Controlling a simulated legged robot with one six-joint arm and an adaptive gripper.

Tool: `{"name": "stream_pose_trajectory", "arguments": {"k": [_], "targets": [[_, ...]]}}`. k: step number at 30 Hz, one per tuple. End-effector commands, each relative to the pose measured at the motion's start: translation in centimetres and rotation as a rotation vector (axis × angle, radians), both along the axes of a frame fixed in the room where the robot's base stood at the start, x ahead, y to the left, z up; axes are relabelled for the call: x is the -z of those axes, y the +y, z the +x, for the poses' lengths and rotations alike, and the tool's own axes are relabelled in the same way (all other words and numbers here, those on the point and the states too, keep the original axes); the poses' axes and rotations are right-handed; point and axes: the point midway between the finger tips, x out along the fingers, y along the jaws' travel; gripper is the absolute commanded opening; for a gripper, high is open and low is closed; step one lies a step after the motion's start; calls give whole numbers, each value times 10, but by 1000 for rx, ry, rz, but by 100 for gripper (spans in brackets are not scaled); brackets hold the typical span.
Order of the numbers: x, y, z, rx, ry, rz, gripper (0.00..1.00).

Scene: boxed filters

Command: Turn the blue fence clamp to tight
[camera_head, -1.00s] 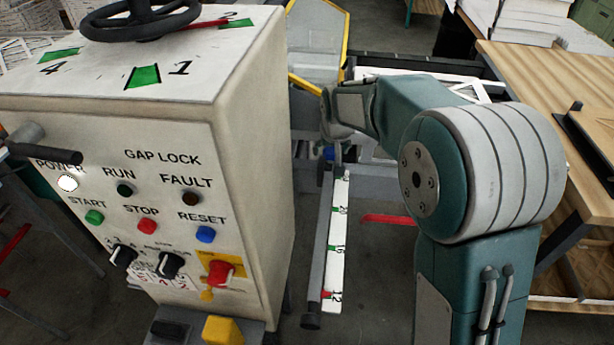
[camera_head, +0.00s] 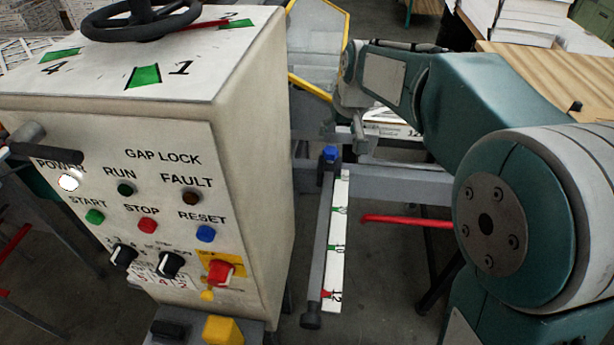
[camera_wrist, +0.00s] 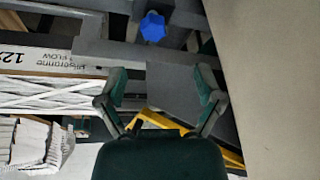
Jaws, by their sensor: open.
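The blue fence clamp (camera_head: 330,153) is a small blue knob at the far end of the rail with the white scale (camera_head: 338,240). It also shows in the wrist view as a blue lobed knob (camera_wrist: 153,27), near the top centre, beyond my fingertips. My gripper (camera_wrist: 160,80) is open and empty in the wrist view, its two fingers spread apart and clear of the knob. In the head view my gripper (camera_head: 345,130) is close behind and slightly right of the clamp, partly hidden by its own wrist.
A cream control cabinet (camera_head: 150,190) with buttons and a black handwheel (camera_head: 140,18) stands left of the rail. A red lever (camera_head: 405,219) sticks out right of the scale. A boxed filter (camera_wrist: 50,95) lies at left in the wrist view. A wooden table (camera_head: 510,70) stands right.

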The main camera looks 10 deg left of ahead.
Motion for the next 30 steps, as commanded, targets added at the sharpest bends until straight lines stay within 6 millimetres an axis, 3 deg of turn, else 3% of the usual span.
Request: {"name": "stream_pose_trajectory", "arguments": {"k": [3, 12, 30], "targets": [[21, 5, -11, 64, 94, 82, 85], [54, 23, -35, 234, 304, 298, 85], [84, 54, -63, 600, 698, 729, 85]]}}
